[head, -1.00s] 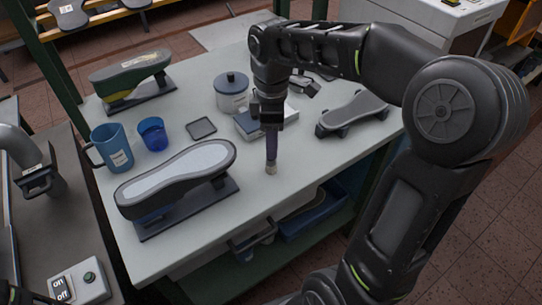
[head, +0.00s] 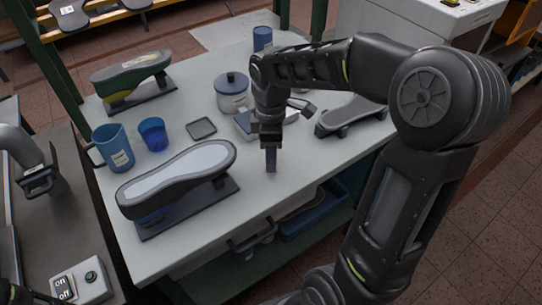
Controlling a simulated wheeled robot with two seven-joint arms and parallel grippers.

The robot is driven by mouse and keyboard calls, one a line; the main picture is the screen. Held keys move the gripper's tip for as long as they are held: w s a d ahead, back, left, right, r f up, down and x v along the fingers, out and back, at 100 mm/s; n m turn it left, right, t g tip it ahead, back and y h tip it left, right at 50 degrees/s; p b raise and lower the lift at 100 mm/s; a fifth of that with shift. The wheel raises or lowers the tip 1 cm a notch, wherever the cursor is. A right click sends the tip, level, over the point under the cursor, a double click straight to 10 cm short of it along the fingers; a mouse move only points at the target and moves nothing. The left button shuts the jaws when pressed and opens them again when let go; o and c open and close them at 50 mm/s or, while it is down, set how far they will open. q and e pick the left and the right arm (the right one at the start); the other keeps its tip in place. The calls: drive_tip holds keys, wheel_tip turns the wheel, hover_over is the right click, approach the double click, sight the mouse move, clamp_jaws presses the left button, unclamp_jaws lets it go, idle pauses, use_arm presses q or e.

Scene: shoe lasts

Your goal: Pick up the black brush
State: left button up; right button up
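My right gripper (head: 270,146) points straight down over the near-middle of the grey table. Just below it is a slim, dark purplish upright piece (head: 270,161), which may be the brush. Its upper part is hidden by the gripper, and its lower end is at or near the table top. The fingers are too small and dark to show whether they are shut on it. No other thing is clearly a black brush. A dark object (head: 302,106) behind the gripper is partly hidden by my arm. My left gripper does not show.
A shoe last on a stand (head: 180,178) is close left of the gripper. A mug (head: 114,147), blue cup (head: 153,134), small tray (head: 201,128) and lidded jar (head: 232,93) stand farther back. Another last (head: 352,114) lies right. The table's front edge is close.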

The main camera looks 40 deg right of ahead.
idle(0.3)
clamp_jaws()
idle(0.4)
